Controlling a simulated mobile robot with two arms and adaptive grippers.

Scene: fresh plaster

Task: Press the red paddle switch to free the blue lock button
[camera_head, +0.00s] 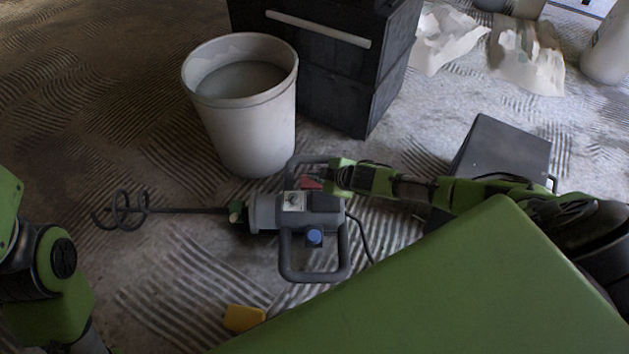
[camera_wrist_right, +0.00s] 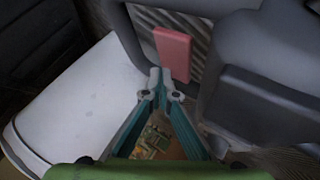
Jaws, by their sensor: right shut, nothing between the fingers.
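A grey power mixer (camera_head: 262,211) lies on the floor with its dark spiral stirrer pointing left. The red paddle switch (camera_head: 311,182) is on its far handle; it also shows in the right wrist view (camera_wrist_right: 173,54). The blue lock button (camera_head: 314,236) is on the body near the closer loop handle. My right gripper (camera_head: 326,181) is shut and empty at the far handle. In the right wrist view its fingertips (camera_wrist_right: 167,80) appear just below the red paddle; I cannot tell whether they touch it. My left gripper is out of view; only my left arm shows.
A pale bucket (camera_head: 240,120) stands just behind the mixer, close to my right gripper. A black cabinet (camera_head: 335,85) is behind it. A dark grey box (camera_head: 500,148) stands at right, and a yellow block (camera_head: 243,318) lies in front. Torn paper sacks (camera_head: 445,40) lie at the back.

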